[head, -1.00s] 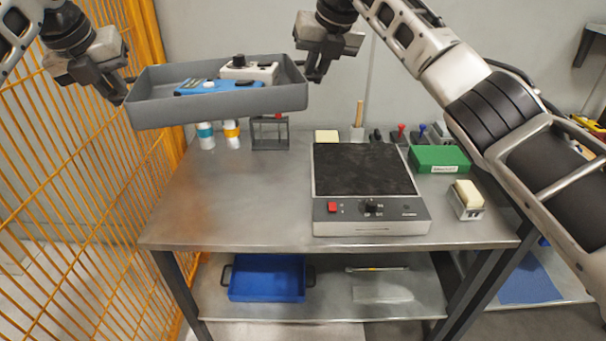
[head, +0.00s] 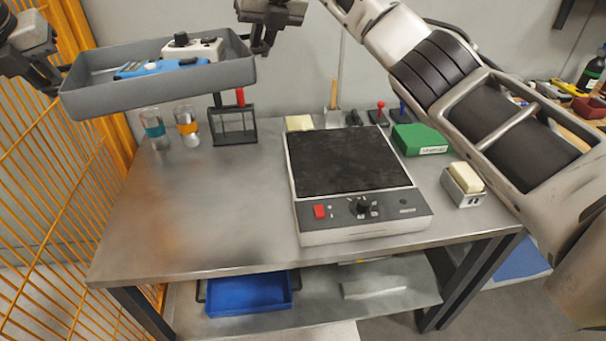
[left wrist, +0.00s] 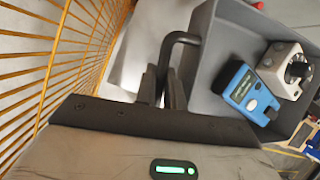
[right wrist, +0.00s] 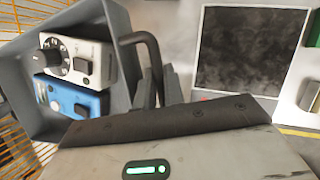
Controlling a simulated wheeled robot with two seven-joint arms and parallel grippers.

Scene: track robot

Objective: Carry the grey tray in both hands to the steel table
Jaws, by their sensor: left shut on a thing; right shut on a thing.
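The grey tray (head: 160,88) is in the air above the back left of the steel table (head: 190,215), tilted a little in the head view. It holds a blue device (head: 160,67) and a white device with a black knob (head: 200,48). My left gripper (head: 55,85) is shut on the tray's left handle, a dark bar seen in the left wrist view (left wrist: 168,60). My right gripper (head: 258,45) is shut on the other handle, which shows in the right wrist view (right wrist: 152,60).
A hotplate (head: 350,160) takes up the table's middle right. Two banded jars (head: 187,127) and a dark rack (head: 233,125) stand at the back left. A green box (head: 418,139) and a sponge holder (head: 463,185) are on the right. The front left tabletop is clear. An orange mesh fence (head: 50,190) stands left.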

